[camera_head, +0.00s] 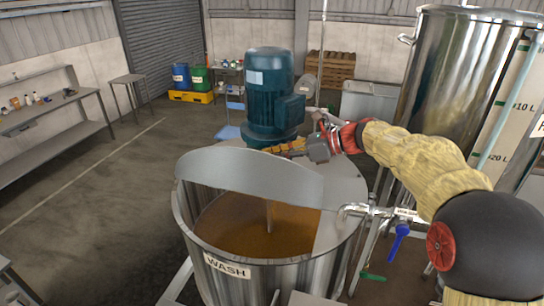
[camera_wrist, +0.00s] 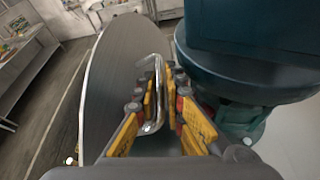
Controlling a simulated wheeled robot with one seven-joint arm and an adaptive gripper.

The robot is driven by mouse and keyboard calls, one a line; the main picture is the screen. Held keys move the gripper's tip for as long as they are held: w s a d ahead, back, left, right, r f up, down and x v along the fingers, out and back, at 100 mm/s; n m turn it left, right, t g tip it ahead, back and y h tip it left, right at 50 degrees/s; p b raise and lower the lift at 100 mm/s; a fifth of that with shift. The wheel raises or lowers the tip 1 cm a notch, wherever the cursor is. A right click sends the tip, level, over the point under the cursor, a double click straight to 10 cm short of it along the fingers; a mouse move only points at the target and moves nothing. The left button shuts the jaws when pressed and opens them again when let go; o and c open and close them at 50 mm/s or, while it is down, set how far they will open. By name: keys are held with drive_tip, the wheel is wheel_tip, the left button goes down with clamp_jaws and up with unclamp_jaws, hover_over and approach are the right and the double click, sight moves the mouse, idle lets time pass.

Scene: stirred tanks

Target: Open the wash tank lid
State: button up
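The wash tank (camera_head: 290,270) is a steel drum labelled WASH, with orange-brown liquid (camera_head: 258,228) and a thin shaft inside. Its lid (camera_head: 250,178) is a grey half-disc, swung up on edge and leaning toward the motor side, so the front half of the tank is uncovered. In the wrist view the lid (camera_wrist: 118,75) stands left of my fingers. My gripper (camera_head: 285,149) is behind the lid, beside the teal motor. In the wrist view my gripper (camera_wrist: 168,85) has its yellow fingers closed around the bent metal lid handle (camera_wrist: 157,112). The handle is hidden in the head view.
The teal motor (camera_head: 270,95) stands close to my gripper and fills the right of the wrist view. A valve with a blue lever (camera_head: 398,240) is right of the tank. A tall steel tank (camera_head: 460,75) stands at right. Open floor (camera_head: 95,200) lies left.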

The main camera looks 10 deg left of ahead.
drive_tip(key=o, duration=0.4)
wheel_tip(320, 180, up, 10)
drive_tip(key=shift+f, duration=0.1)
idle(0.5)
